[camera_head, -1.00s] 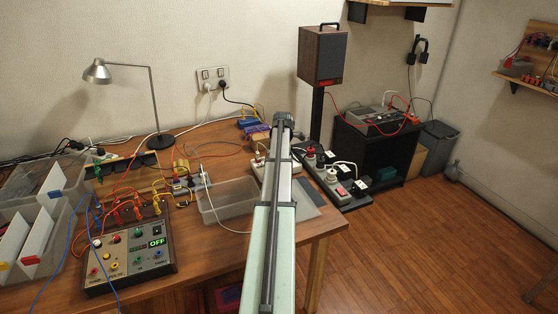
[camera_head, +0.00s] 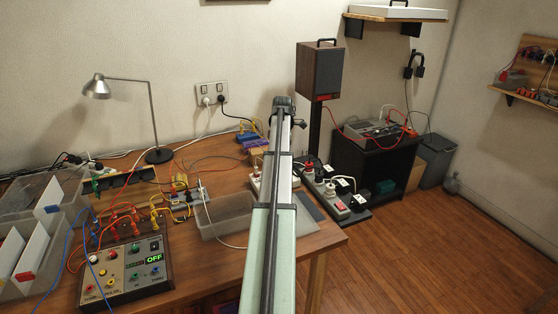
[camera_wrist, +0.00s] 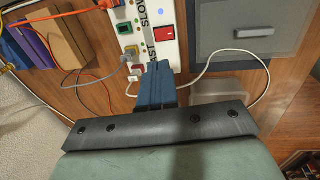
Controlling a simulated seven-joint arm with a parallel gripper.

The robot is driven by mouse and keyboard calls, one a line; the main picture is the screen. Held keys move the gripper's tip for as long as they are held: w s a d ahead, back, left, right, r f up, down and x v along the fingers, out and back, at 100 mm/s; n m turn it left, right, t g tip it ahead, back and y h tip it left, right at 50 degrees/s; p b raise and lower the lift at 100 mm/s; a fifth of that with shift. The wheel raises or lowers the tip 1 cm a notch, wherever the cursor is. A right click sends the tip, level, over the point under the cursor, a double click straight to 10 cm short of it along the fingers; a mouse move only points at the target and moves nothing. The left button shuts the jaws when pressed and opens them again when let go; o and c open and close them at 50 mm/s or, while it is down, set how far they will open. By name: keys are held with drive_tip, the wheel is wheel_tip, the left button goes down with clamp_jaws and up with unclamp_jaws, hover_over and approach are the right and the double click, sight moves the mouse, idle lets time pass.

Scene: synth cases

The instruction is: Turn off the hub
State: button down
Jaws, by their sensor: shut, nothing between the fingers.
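A white strip with a red rocker switch (camera_wrist: 164,37), a green-framed socket and a small blue light lies on the wooden desk in the wrist view. In the head view a white strip (camera_head: 256,182) shows partly behind my arm. My gripper (camera_wrist: 158,68) is shut and empty, its dark blue fingertips over the strip's lower end, just below the red switch. Whether they touch the strip is unclear. In the head view my arm hides the fingers.
Plugs and cables (camera_wrist: 134,70) sit beside my fingertips. In the head view a control box (camera_head: 125,272) reading "OFF" stands at the left, and another power strip (camera_head: 338,206) lies right of my arm.

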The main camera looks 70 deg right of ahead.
drive_tip(key=shift+s+r, duration=0.1)
drive_tip(key=shift+r, duration=0.6)
drive_tip(key=shift+w+d+r, duration=0.1)
drive_tip(key=shift+w, duration=0.15)
drive_tip(key=f, duration=0.9)
drive_tip(key=w+d+f, duration=0.1)
drive_tip(key=f, duration=0.4)
drive_tip(key=shift+w, duration=0.1)
drive_tip(key=shift+d, duration=0.1)
